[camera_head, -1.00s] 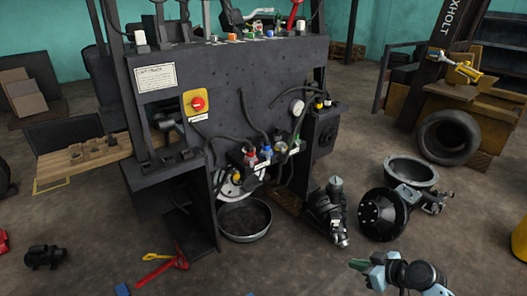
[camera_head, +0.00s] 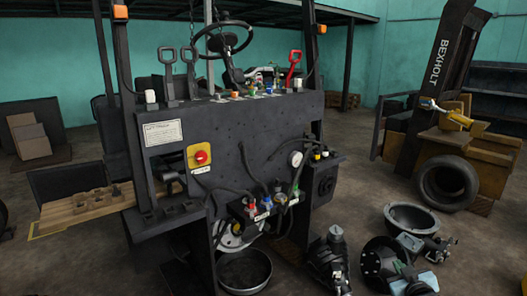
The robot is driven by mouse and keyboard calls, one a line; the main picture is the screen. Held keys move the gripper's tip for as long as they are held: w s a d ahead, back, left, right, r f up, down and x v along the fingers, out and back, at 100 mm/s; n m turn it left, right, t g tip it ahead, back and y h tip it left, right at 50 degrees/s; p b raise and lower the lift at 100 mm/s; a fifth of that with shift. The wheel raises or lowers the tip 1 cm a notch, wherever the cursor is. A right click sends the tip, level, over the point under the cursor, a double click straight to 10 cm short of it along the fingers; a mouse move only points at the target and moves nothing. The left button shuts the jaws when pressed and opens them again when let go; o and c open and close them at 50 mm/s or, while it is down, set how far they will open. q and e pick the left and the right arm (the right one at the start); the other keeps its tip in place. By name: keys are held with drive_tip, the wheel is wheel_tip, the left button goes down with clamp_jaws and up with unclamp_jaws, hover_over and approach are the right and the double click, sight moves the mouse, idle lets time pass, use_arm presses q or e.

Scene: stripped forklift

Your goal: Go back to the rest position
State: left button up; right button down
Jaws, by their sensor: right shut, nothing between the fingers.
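My right gripper (camera_head: 399,268) shows at the lower right edge of the head view, in front of a black round hub part on the floor. Its fingers are shut and hold nothing. Its pale blue-grey wrist runs down out of the frame. The stripped forklift (camera_head: 255,130) stands upright in the middle, with a steering wheel (camera_head: 226,38), a red stop button (camera_head: 201,157) and hanging hoses. My right gripper is apart from the forklift body, to its right.
A black pan (camera_head: 244,271) sits under the forklift. A dark motor-like part (camera_head: 329,258), the hub part (camera_head: 372,262) and a bowl-shaped housing (camera_head: 411,217) lie on the floor at right. A tyre (camera_head: 447,183) leans farther back. A wooden board (camera_head: 75,211) is at left.

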drive_tip(key=s+a+f+g+y, duration=0.1)
drive_tip(key=s+a+f+g, duration=0.1)
drive_tip(key=s+a+f, duration=0.5)
drive_tip(key=s+a+f+g+y, duration=0.1)
drive_tip(key=s+a+f, duration=0.2)
drive_tip(key=s+f, duration=0.85)
drive_tip(key=s+a+f+g, duration=0.1)
drive_tip(key=s+a, duration=0.3)
drive_tip(key=s, duration=0.9)
drive_tip(key=s+a+f+m+g+y, duration=0.1)
drive_tip(key=s+a, duration=0.3)
drive_tip(key=s, duration=1)
drive_tip(key=shift+a+g+y, duration=0.3)
drive_tip(key=shift+a+g, duration=0.05)
drive_tip(key=shift+g, duration=0.45)
drive_tip(key=shift+s+f, duration=0.1)
